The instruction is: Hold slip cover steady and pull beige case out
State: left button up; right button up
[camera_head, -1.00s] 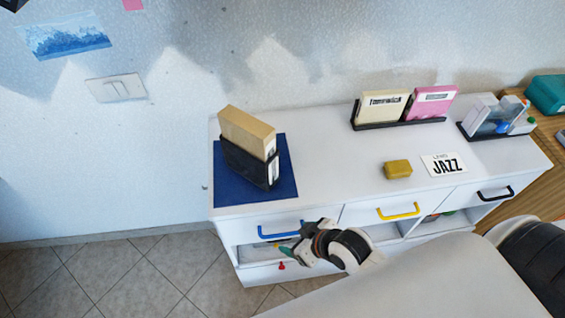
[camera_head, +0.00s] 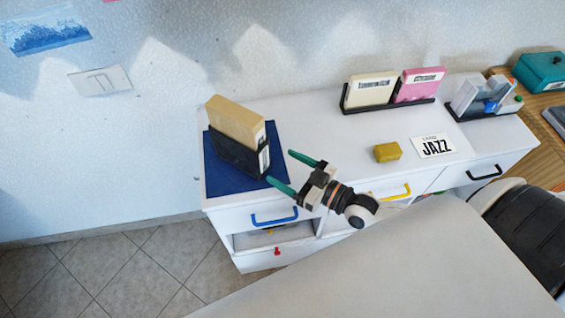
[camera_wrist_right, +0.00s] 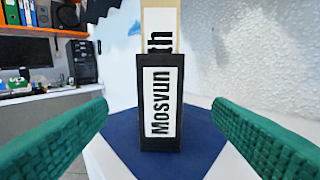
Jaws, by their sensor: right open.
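The beige case (camera_head: 237,121) stands upright, partly inside the black slip cover (camera_head: 236,153), on a dark blue mat (camera_head: 222,181) at the left of the white cabinet top. In the right wrist view the slip cover (camera_wrist_right: 146,132) is straight ahead, with a white label reading "Mosvun". The beige case (camera_wrist_right: 160,18) sticks out above it with the rest of the label. My right gripper (camera_head: 291,172) is open and empty, its green fingers just right of the slip cover and pointing at it, apart from it. My left gripper is in neither view.
A black rack (camera_head: 391,106) with a cream case (camera_head: 370,90) and a pink case (camera_head: 420,84) stands at the back. A yellow block (camera_head: 387,152) and a JAZZ card (camera_head: 433,146) lie right of my right gripper. Drawer handles stick out in front.

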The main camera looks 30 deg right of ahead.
aim_at(248, 147)
jog(key=p+x, duration=0.1)
jog(key=x, duration=1.1)
jog(key=c, duration=1.1)
jog(key=shift+o, duration=0.2)
